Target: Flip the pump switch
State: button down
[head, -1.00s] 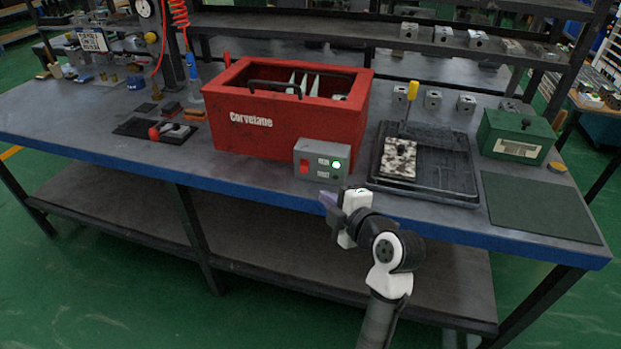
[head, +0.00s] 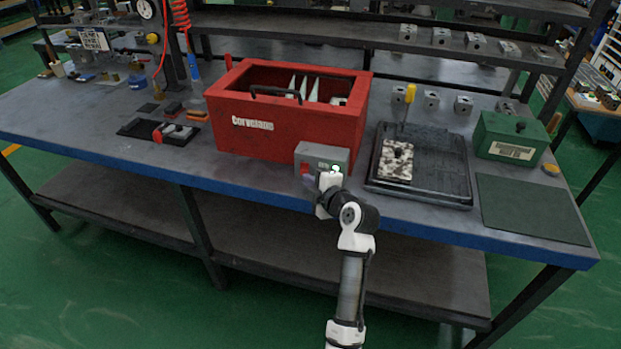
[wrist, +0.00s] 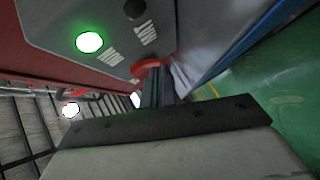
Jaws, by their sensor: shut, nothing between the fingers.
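The grey pump control box (head: 312,153) stands at the front of the bench, against the red Corvelane tank (head: 240,135). Its red switch (head: 305,169) is on the left of its face and its green lamp (head: 335,169) is lit on the right. My gripper (head: 312,186) is in front of the box and covers part of its face. In the wrist view the shut, empty fingers (wrist: 156,88) reach to the red switch (wrist: 147,66) and hide part of it. I cannot tell if they touch it. The lit green lamp (wrist: 89,42) is also in the wrist view.
A black tray (head: 440,170) with a speckled plate (head: 397,160) is right of the box. A green box (head: 508,135) and a dark green mat (head: 530,209) are further right. The bench's blue front edge (head: 250,208) runs just below my gripper.

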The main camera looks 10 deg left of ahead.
jog(key=shift+w+f, duration=0.1)
jog(key=shift+f, duration=0.05)
jog(key=b, duration=0.3)
jog(key=shift+w+f, duration=0.15)
jog(key=shift+f, duration=0.25)
jog(key=b, duration=0.2)
jog(key=shift+w+f+n+t+b, duration=0.15)
jog(key=shift+n+t+b, duration=0.15)
jog(key=shift+t, duration=0.1)
jog(key=shift+r, duration=0.4)
jog(key=shift+f, duration=0.1)
